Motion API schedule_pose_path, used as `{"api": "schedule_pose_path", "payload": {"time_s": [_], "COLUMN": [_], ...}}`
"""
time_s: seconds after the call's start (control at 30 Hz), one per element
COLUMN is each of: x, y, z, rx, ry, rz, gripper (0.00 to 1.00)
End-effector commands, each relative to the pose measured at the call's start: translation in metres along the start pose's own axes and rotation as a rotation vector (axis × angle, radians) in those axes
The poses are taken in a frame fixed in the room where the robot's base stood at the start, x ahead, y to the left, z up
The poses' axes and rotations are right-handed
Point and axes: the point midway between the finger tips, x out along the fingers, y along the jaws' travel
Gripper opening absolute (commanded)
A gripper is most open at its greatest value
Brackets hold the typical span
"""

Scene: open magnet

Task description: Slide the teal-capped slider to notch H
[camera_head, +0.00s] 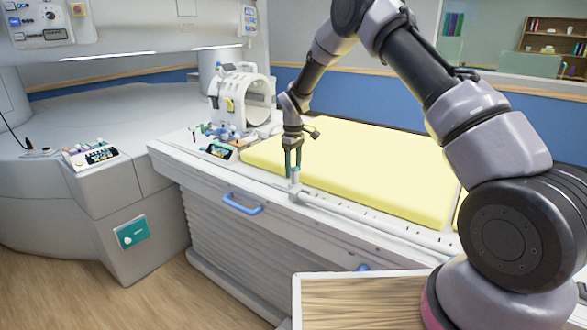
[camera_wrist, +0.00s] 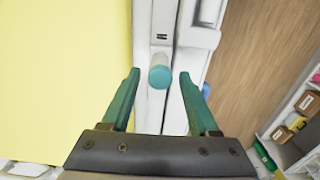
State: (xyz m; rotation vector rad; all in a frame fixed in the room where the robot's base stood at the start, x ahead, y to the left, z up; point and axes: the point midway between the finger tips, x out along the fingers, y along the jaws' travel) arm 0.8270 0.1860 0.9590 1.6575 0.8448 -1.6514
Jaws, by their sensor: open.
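The teal-capped slider (camera_wrist: 160,75) shows in the wrist view as a pale post with a round teal cap. It stands on the white rail (camera_wrist: 150,110) along the table's edge. In the head view the slider (camera_head: 295,178) stands on the rail, just below my fingertips. My gripper (camera_wrist: 158,75) is open, with one teal finger to each side of the cap and a gap on both sides. In the head view my gripper (camera_head: 293,165) points down at the rail. Small dark marks run along the rail to the right; I cannot read notch H.
A yellow mattress (camera_head: 350,165) lies behind the rail. A white ring-shaped coil (camera_head: 240,98) and a small control panel (camera_head: 218,152) stand at the table's left end. A blue handle (camera_head: 242,204) juts from the table's front. A wooden-topped surface (camera_head: 360,300) is nearer, at lower right.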

Motion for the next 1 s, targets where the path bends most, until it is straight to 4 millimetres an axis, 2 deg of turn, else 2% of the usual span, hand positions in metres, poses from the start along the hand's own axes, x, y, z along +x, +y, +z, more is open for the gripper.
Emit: {"api": "schedule_pose_path", "payload": {"time_s": [0.17,0.27,0.5,0.7,1.0], "x": [-0.009,-0.024,-0.073,-0.101,-0.108], "y": [0.0,0.001,0.001,0.0,0.0], "z": [0.0,0.0,-0.001,-0.001,-0.001], "rx": [0.001,0.001,0.001,0.0,-0.001], "ry": [0.0,0.001,0.002,0.002,0.0], "rz": [0.001,0.001,0.002,0.001,0.0], "gripper": [0.61,0.61,0.61,0.61,0.61]}}
